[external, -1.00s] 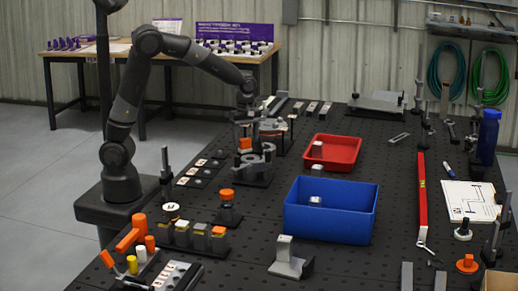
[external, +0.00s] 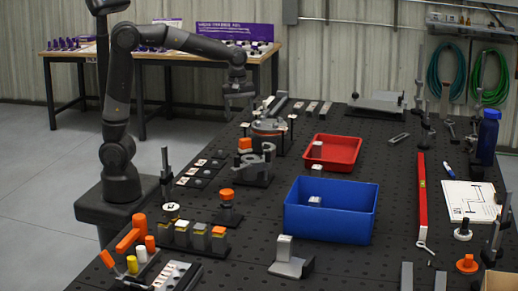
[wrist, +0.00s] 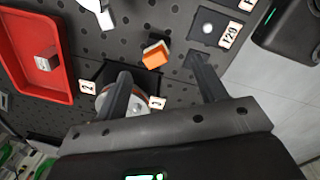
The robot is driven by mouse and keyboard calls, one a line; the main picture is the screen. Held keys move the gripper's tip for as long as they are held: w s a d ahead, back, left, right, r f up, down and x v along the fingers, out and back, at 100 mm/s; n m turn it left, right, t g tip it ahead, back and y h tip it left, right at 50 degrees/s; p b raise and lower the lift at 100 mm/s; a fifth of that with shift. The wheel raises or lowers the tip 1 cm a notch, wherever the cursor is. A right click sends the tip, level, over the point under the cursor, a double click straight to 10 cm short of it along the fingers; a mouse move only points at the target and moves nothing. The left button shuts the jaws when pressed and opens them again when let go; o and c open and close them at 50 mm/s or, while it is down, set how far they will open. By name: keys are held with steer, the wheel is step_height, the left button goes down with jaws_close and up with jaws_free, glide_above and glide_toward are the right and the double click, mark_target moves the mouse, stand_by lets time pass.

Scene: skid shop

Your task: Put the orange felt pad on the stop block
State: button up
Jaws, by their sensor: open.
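A small orange piece (external: 245,143), which looks like the orange felt pad, is at the left of the round fixture on the black table. In the wrist view the orange piece (wrist: 155,57) appears at the top of a small block (wrist: 151,44) with a pale edge, which may be the stop block. I cannot tell exactly how the pad is seated. My gripper (external: 241,104) is raised above and behind it, apart from it. In the wrist view my gripper (wrist: 160,67) has its fingers wide apart with nothing held.
A round fixture (external: 270,129) with posts stands close to the orange piece. A red tray (external: 345,164) and a blue bin (external: 330,228) are to the right. An orange-topped fixture (external: 227,195) stands nearer the camera. Open floor lies to the left.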

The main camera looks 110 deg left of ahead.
steer(key=s+d+m+t, duration=0.2)
steer(key=s+d+m, duration=0.5)
steer(key=d+m, duration=0.4)
steer(key=s+d+r+m+t, duration=0.1)
steer(key=s+d+m+t, duration=0.2)
steer(key=s+d+m, duration=0.5)
steer(key=d+m, duration=0.4)
steer(key=m, duration=0.1)
steer(key=shift+s, duration=0.2)
